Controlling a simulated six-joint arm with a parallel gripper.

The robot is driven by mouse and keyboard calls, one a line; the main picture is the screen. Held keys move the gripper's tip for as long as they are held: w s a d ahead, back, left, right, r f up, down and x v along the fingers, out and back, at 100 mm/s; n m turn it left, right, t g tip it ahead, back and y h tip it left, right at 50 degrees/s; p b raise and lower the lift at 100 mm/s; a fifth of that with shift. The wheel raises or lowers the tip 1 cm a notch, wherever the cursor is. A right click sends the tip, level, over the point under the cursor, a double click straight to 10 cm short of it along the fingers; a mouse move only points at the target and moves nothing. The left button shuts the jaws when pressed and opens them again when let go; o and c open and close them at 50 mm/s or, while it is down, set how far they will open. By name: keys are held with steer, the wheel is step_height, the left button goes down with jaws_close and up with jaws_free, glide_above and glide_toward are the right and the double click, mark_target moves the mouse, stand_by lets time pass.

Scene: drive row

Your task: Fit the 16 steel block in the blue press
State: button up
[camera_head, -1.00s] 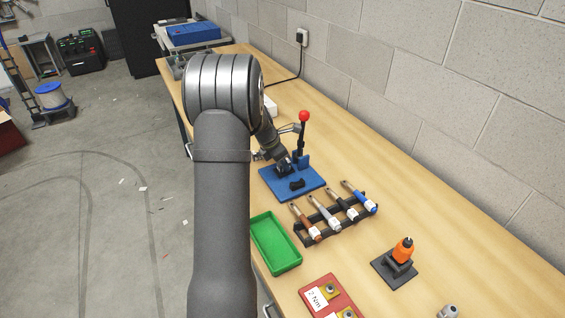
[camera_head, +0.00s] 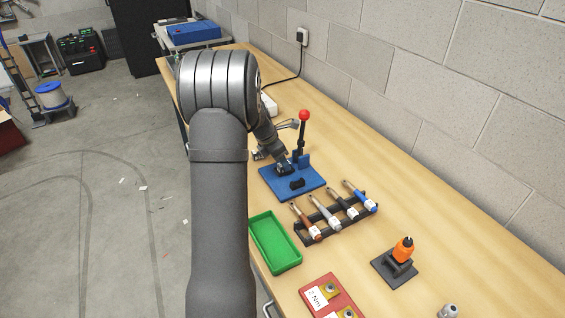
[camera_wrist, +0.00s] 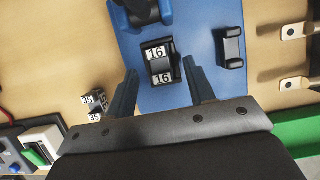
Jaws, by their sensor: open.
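The 16 steel block (camera_wrist: 158,62) is dark with white "16" labels. In the wrist view it is at the blue press (camera_wrist: 204,18), over the press's blue base, beside the upright part. I cannot tell how fully it is seated. My gripper (camera_wrist: 163,74) is open, its two fingers on either side of the block's near end with gaps. No contact shows. In the head view the press (camera_head: 312,182) has a red-knobbed lever standing up, and my arm's end hides the block.
A black piece (camera_wrist: 231,47) sits on the press base. A block marked 35 (camera_wrist: 95,103) stands on the bench at left. Nearby are a tool rack (camera_head: 338,222) with several tools, a green tray (camera_head: 251,236) and an orange tool (camera_head: 403,250) on a stand.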

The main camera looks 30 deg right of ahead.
steer(key=v, duration=1.5)
steer(key=shift+r, duration=0.3)
steer(key=x, duration=1.7)
steer(key=shift+f, duration=0.3)
steer(key=shift+r, duration=0.15)
